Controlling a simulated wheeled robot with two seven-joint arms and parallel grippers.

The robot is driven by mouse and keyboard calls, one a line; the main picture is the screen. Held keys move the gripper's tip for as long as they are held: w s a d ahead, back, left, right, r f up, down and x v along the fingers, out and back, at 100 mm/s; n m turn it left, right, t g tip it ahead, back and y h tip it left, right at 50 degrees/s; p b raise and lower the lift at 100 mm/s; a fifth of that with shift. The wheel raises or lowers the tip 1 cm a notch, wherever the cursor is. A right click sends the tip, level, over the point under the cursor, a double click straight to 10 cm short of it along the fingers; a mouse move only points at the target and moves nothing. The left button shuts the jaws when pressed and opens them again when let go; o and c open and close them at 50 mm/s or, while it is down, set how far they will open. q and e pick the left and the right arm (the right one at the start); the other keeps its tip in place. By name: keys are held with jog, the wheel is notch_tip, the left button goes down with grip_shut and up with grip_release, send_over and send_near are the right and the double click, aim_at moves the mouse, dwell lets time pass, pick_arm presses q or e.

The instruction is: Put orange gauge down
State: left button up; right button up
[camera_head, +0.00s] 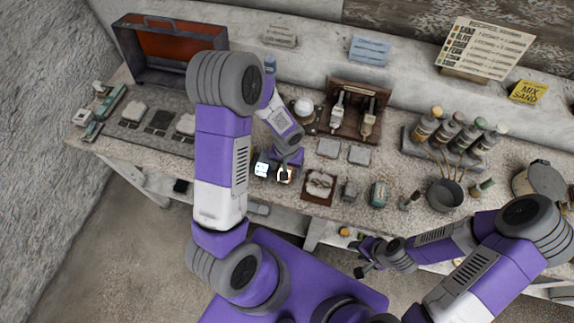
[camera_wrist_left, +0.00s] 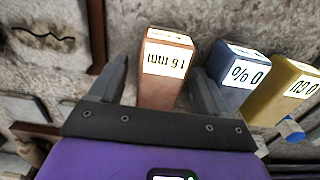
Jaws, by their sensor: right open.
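The orange gauge (camera_wrist_left: 165,70), a copper-orange block with a lit number face, is between the two fingers of my left gripper (camera_wrist_left: 162,75) in the left wrist view. A gap shows at its left side, and the right finger is close to its right side. I cannot tell whether the fingers press on it; its lower end is hidden behind the gripper. In the head view, the left gripper (camera_head: 287,166) is low at the table's front, with the gauge (camera_head: 285,175) at its tips. My right gripper (camera_head: 363,266) is open and empty, in front of the table edge.
A blue-grey gauge (camera_wrist_left: 233,75) and a yellow gauge (camera_wrist_left: 283,92) stand just right of the orange one. A framed tray (camera_head: 319,201) is close by on the table. A dark bowl (camera_head: 444,195) and several bottles stand farther right.

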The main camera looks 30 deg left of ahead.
pick_arm(q)
jog(key=shift+r, duration=0.2)
notch_tip(320, 180, up, 12)
jog(key=p, duration=0.2)
pick_arm(e)
notch_tip(320, 180, up, 2)
jog(key=shift+r, duration=0.1)
pick_arm(q)
jog(key=shift+s+f, duration=0.1)
pick_arm(e)
jog(key=shift+s, duration=0.1)
dwell(0.4)
